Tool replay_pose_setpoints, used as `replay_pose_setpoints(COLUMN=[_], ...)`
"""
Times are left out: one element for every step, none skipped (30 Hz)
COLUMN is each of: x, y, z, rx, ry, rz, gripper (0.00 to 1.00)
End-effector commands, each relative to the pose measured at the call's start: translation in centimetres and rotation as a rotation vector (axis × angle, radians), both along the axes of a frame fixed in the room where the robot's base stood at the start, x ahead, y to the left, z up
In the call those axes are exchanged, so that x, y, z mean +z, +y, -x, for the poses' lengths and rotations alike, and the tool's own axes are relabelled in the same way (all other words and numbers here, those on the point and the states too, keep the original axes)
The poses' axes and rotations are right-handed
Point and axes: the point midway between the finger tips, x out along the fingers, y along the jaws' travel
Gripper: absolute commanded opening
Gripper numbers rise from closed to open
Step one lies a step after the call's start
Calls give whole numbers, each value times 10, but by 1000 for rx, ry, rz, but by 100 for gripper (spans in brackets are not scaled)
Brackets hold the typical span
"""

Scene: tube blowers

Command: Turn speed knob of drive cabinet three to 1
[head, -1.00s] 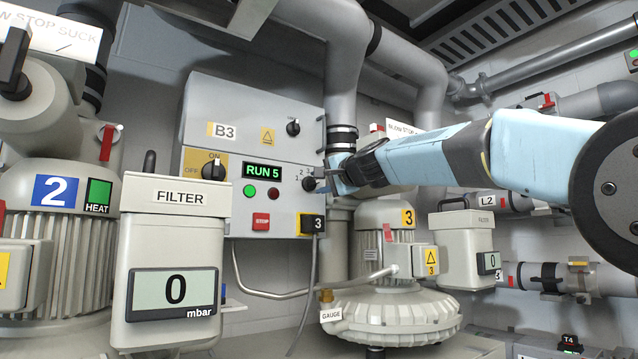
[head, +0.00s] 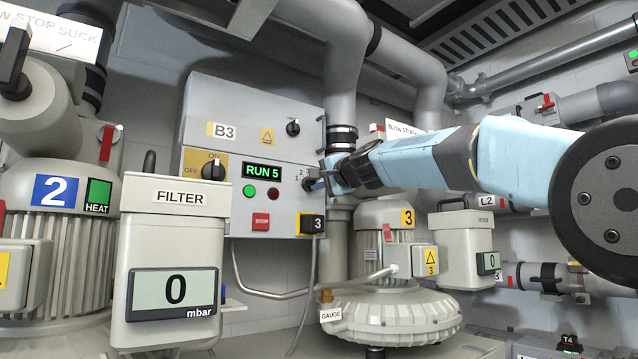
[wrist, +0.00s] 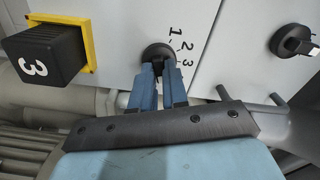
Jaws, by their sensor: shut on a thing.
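Drive cabinet three is the grey box (head: 225,115) marked B3, with a black plug (head: 311,225) labelled 3 at its lower right corner. Its display (head: 262,171) reads RUN 5 in green. The black speed knob (wrist: 157,54) sits at the cabinet's right side, beside printed marks 1, 2, 3. My gripper (head: 320,182) reaches in from the right. In the wrist view its blue fingers (wrist: 161,72) are shut on the knob's grip. The fingers hide part of the knob, so its exact pointing is hard to tell.
An ON/OFF switch (head: 212,168), a red STOP plate (head: 261,221) and a second black knob (head: 293,127) are on the same cabinet. A filter housing (head: 165,255) stands front left. Blower 3 (head: 390,300) stands below my arm, and a vertical pipe (head: 343,100) runs close beside the cabinet.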

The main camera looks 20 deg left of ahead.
Motion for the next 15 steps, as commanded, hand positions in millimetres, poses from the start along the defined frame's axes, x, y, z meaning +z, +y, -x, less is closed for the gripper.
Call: replay_pose_setpoints(x=[-2, -2, -2, -2, -2, -3, -3, -3, -3, -3, -3, -3, -3, -3, -3], y=[0, 0, 0, -4, -2, -1, -1, -1, 0, 0, 0, 0, 0, 0, 0], z=[-1, -1, -1, -1, -1, -1, -1, -1, -1, -1, -2, -2, -2, -2, -2], rx=[0, 0, 1, -1, 0, -1, 0, 0, 0, -1, -1, -1, -1, -2, -2], ry=[2, 2, 3, 3, 2, 3, 1, 0, -4, -8, -13, -21, -28, -37, -52], rz=[2, 2, 3, 2, 4, 4, 6, 7, 11, 14, 19, 26, 32, 41, 53], gripper=[0, 0, 0, 0, 0, 0, 0, 0, 0, 0, 0, 0, 0, 0, 0])
